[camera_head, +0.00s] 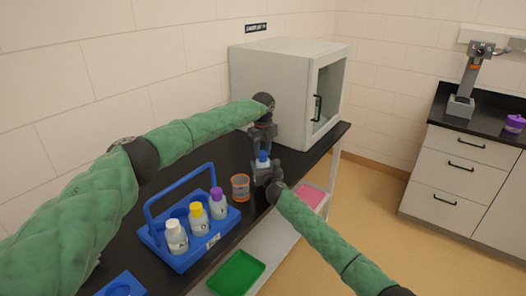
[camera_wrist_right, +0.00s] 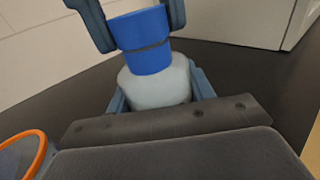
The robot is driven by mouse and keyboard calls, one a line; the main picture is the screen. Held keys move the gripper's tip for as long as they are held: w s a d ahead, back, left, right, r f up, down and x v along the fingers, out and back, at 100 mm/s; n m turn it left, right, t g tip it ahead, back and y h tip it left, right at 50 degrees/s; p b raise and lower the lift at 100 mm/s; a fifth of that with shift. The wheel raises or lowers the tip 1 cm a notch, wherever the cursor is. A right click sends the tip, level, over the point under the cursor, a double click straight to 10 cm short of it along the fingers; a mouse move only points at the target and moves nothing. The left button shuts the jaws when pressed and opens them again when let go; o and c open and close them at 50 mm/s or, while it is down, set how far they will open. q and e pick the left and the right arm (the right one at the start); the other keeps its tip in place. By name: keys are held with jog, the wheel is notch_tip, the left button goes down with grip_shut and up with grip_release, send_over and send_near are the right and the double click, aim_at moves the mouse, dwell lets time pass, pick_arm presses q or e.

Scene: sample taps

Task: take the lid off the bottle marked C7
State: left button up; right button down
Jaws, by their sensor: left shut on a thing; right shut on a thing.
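A whitish bottle (camera_wrist_right: 158,86) with a blue lid (camera_wrist_right: 145,38) stands upright between my grippers. The lid also shows in the head view (camera_head: 262,158). My right gripper (camera_wrist_right: 160,92) is shut around the bottle's body. My left gripper (camera_head: 263,148) comes down from above; its fingers (camera_wrist_right: 132,22) are shut on both sides of the blue lid. A thin dark line crosses the blue part; I cannot tell whether it is a gap. The bottle's marking is not visible, so I cannot read C7 on it.
A blue carrier (camera_head: 182,262) holds bottles with white, yellow and purple lids. An orange-rimmed cup (camera_head: 240,187) stands left of my right gripper. A white cabinet (camera_head: 275,85) stands behind on the black bench. A green tray (camera_head: 237,272) and a pink tray (camera_head: 310,195) lie lower down.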

pick_arm(q)
jog(key=n, duration=0.4)
jog(key=shift+w+r, duration=0.1)
jog(key=n, duration=0.4)
jog(key=shift+n, duration=0.3)
jog(key=o, duration=1.1)
